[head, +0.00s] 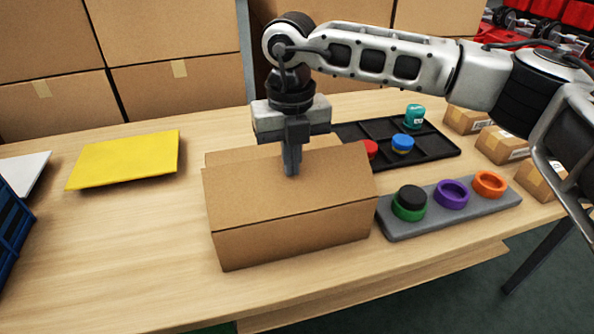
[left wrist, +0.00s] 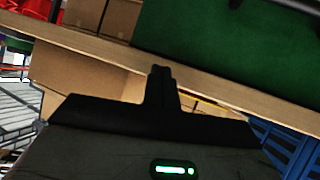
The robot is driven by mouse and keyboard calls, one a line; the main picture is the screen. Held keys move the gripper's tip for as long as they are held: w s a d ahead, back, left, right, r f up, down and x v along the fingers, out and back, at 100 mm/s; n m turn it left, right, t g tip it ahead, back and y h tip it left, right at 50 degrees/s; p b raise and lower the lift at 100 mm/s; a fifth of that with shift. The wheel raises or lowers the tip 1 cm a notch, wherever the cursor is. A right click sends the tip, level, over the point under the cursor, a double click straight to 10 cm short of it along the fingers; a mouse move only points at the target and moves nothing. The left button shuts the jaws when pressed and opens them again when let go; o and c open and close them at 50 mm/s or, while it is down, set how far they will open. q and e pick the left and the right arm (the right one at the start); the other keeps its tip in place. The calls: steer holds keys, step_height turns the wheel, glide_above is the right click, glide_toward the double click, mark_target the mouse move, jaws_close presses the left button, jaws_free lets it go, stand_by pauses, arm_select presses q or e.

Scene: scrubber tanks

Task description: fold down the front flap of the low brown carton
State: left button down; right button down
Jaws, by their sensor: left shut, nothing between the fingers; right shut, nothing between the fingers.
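The low brown carton (head: 292,238) stands on the table in the middle of the head view. Its front flap (head: 255,195) leans back from the front top edge over the opening. A strip of cardboard (head: 228,155) shows behind its far edge. I cannot tell if the flap lies fully flat. My right gripper (head: 291,172) is shut and empty, pointing down, its fingertips at the flap's outer face; touching or just above, I cannot tell. My left gripper (left wrist: 162,70) is shut and empty in the left wrist view, and absent from the head view. The carton's inside is hidden.
Right of the carton is a grey tray (head: 440,219) with coloured rings. Behind it is a black divided tray (head: 433,148) with small lidded pots. Small boxes (head: 502,143) line the right edge. A yellow panel (head: 125,160) lies left.

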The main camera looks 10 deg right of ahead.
stand_by(0.3)
steer(key=shift+w+f+b, duration=0.8)
steer(key=shift+w+f, duration=0.45)
steer(key=shift+w, duration=0.05)
steer(key=shift+f, duration=0.15)
steer(key=shift+f+b, duration=0.65)
steer(key=shift+f, duration=0.15)
steer(key=shift+r, duration=0.1)
steer(key=shift+r+p, duration=3.05)
steer(key=shift+r, duration=1.55)
steer(key=shift+f, duration=0.1)
